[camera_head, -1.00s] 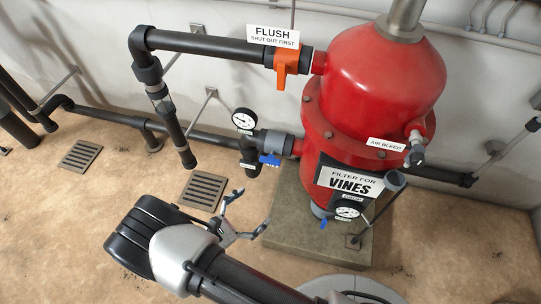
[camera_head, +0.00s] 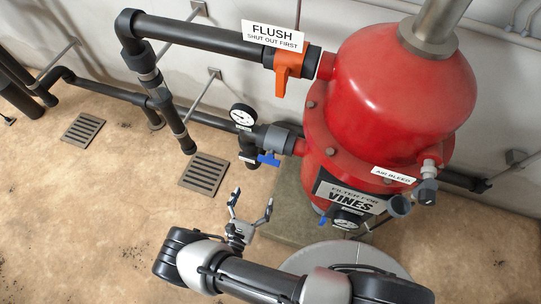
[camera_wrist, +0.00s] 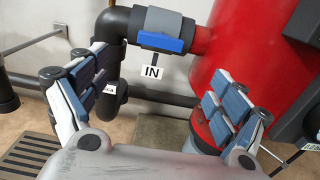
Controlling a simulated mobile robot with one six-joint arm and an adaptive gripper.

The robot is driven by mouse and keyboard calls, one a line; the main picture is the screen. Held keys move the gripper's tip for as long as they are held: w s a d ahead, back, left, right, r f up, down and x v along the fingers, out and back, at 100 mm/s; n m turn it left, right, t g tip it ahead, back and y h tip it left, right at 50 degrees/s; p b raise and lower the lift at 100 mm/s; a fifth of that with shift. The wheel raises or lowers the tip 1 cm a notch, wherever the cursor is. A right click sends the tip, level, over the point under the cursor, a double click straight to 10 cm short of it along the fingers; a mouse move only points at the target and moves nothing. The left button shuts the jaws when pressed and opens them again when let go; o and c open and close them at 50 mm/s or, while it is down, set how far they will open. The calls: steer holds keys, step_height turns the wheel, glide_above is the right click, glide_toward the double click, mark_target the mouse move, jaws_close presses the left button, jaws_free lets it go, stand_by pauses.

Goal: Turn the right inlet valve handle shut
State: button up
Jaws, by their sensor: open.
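The inlet valve's blue handle (camera_head: 268,159) is on the dark pipe joining the red filter's left side, beside a round gauge. In the wrist view the blue handle (camera_wrist: 160,43) lies along the pipe, above a white IN label (camera_wrist: 152,71). My gripper (camera_head: 252,203) is open and empty, in front of and below this valve in the head view. In the wrist view my gripper (camera_wrist: 158,78) has its fingers spread wide, with the handle seen beyond and between them, not touched. Another blue handle (camera_head: 324,219) shows at the filter's base, partly hidden.
The red filter tank (camera_head: 400,85) stands on a concrete block at the right. An orange FLUSH handle (camera_head: 288,65) hangs from the upper pipe. A pressure gauge (camera_head: 243,114) rises near the inlet valve. A floor drain grate (camera_head: 204,174) lies left of open floor.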

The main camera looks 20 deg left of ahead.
mark_target(268, 163)
steer(key=w, duration=0.5)
steer(key=w+d+b, duration=0.1)
steer(key=w, duration=0.4)
steer(key=w+b, duration=0.1)
steer(key=w, duration=0.4)
steer(key=shift+w+d, duration=0.15)
steer(key=c, duration=1.1)
